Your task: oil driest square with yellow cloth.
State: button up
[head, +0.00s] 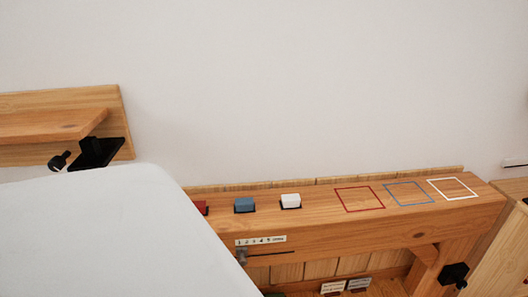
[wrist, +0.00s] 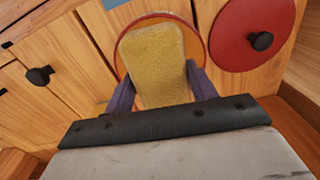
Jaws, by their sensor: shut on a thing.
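My gripper (wrist: 158,78) is shut on the yellow cloth (wrist: 152,50), a thick fuzzy pad held between its two purple-grey fingers. The gripper and cloth are not in the head view. In that view, red (head: 359,200), blue (head: 409,194) and white (head: 453,188) outlined squares lie in a row on the wooden ledge (head: 320,217). The wood inside them looks much alike, and I cannot tell which is driest. Behind the cloth in the wrist view is a round, red-rimmed thing (wrist: 190,28), largely hidden; I cannot tell whether the cloth touches it.
A red disc with a black knob (wrist: 252,28) is at the upper right of the wrist view. Red (head: 201,208), blue (head: 244,204) and white (head: 290,201) blocks sit on the ledge. A numbered strip (head: 261,240) is on its front.

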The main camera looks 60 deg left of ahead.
jog(key=shift+r+p, duration=3.5)
jog(key=shift+p, duration=0.1)
